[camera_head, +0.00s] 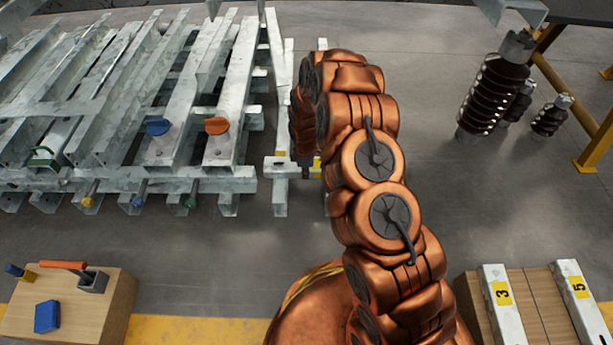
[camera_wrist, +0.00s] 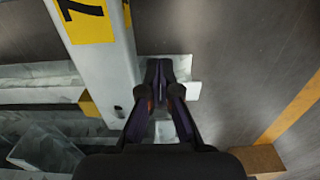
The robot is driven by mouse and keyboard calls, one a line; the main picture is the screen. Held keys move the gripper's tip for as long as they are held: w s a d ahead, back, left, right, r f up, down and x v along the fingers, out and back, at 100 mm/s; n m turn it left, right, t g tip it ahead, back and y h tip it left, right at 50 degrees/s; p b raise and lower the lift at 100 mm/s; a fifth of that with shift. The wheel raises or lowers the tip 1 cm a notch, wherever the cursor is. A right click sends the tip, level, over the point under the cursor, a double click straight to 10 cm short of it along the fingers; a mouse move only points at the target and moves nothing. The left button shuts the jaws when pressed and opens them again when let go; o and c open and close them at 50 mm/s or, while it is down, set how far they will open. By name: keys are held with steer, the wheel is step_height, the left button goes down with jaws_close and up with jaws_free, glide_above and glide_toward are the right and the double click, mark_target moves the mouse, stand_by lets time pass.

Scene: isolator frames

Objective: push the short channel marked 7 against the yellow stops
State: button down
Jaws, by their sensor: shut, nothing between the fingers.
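The short channel marked 7 (camera_wrist: 108,66) is a pale metal piece in the wrist view, with a yellow label bearing the 7 near the top. Its lower end lies left of my gripper (camera_wrist: 158,66). The gripper is shut and empty, with its dark fingers close beside the channel's right side; I cannot tell if they touch. A yellow stop (camera_wrist: 88,104) shows at the channel's left edge. Another yellow piece (camera_wrist: 127,12) shows at its upper right edge. In the head view my arm hides most of the channel and gripper.
A galvanised frame (camera_head: 236,180) with long channels fills the left of the head view. Black insulators (camera_head: 494,92) stand at the upper right. A wooden block with tools (camera_head: 112,305) is at the lower left. Channels marked 3 (camera_head: 503,310) and 5 (camera_head: 583,310) lie at the lower right.

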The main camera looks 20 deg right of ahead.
steer(key=shift+r+p, duration=0.65)
steer(key=shift+r, duration=1.5)
steer(key=s+a+r+m+p, duration=0.15)
steer(key=s+r+p, duration=0.35)
steer(key=r, duration=0.9)
steer(key=s+r+m+p, duration=0.25)
steer(key=r+p, duration=0.55)
steer(key=r, duration=0.6)
steer(key=s+a+r+m+p, duration=0.15)
steer(key=s+r+p, duration=0.4)
steer(key=r, duration=0.85)
steer(key=s+d+r+m+g+p, duration=0.1)
steer(key=s+r+m+p, duration=0.3)
steer(key=s+r+p, duration=0.7)
steer(key=s+d+r+m+p, duration=0.3)
steer(key=s+r+m+p, duration=0.2)
steer(key=s+r+p, duration=0.7)
steer(key=s+r, duration=0.5)
steer(key=r, duration=0.7)
steer(key=shift+s+g, duration=0.15)
steer(key=shift+g, duration=0.25)
steer(key=shift+m, duration=0.25)
